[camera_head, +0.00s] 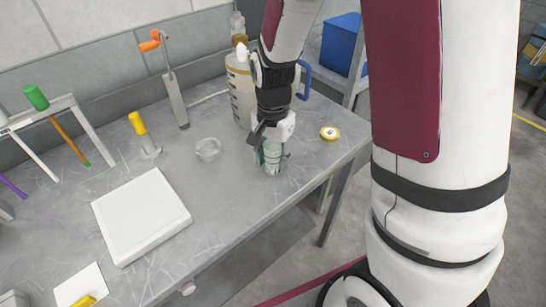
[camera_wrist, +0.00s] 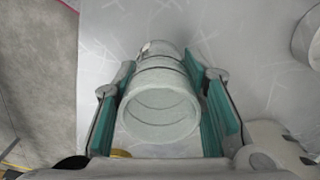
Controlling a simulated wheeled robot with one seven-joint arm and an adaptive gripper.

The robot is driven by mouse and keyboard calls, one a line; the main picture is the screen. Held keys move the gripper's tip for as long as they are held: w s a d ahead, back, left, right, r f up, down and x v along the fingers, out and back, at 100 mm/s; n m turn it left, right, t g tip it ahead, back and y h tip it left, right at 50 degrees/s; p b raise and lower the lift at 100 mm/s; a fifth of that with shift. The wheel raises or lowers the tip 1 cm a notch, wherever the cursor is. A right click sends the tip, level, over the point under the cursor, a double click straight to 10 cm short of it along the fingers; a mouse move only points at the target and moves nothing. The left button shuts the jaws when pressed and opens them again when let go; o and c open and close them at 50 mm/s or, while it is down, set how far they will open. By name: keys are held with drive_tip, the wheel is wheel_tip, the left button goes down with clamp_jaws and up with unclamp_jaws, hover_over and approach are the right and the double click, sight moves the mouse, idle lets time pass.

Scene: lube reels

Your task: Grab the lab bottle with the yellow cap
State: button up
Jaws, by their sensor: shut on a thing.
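My gripper (camera_head: 271,150) is down at the right part of the metal table, shut on a clear glass bottle (camera_wrist: 160,112). In the wrist view the teal pads of my gripper (camera_wrist: 172,95) lie along both sides of the bottle, and its round mouth faces the camera with no cap on it. In the head view the bottle (camera_head: 272,161) is partly hidden by the fingers, and I cannot tell whether it touches the table. A small round yellow-rimmed piece with a pale centre (camera_head: 329,133) lies apart to the right, possibly a cap.
A large graduated container (camera_head: 241,92) stands close behind my gripper. A clear dish (camera_head: 208,149), a yellow-topped item (camera_head: 138,124) and a white flat slab (camera_head: 141,215) are to the left. The table's front edge is near the bottle.

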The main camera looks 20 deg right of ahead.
sight(273, 147)
drive_tip(key=shift+r, duration=0.65)
wheel_tip(273, 147, up, 2)
drive_tip(key=shift+s+r, duration=0.1)
drive_tip(key=shift+r, duration=0.1)
drive_tip(key=s+d+r+p, duration=0.1)
drive_tip(key=s+d+p, duration=0.2)
drive_tip(key=s+p, duration=0.5)
drive_tip(key=s, duration=0.7)
drive_tip(key=shift+s, duration=0.25)
